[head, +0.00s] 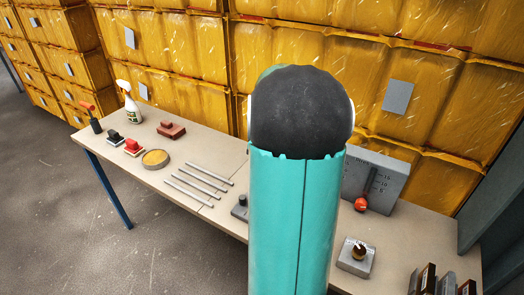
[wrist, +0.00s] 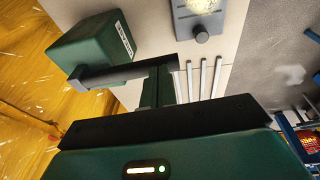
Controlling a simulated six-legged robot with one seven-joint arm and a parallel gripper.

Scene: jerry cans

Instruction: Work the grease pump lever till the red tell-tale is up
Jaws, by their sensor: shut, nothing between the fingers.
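A dark green box with a white label (wrist: 103,38), which looks like the grease pump, is at the upper left of the wrist view. A dark grey bar (wrist: 115,75), apparently its lever, runs from beside the box across to my fingertips. My gripper (wrist: 160,82) is shut and empty, with its fingers right at the bar's right end. I cannot tell whether they touch it. No red tell-tale on the box shows in the wrist view. In the head view my arm hides the pump and my gripper.
A beige bench (head: 125,160) stands before yellow crates (head: 190,50). Several metal rods (head: 200,185) lie on it, with a grey knobbed block (head: 239,207) close by. A grey scale panel (head: 387,175) with a red ball (head: 361,204) stands right of my arm. A spray bottle (head: 128,103) is at the left.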

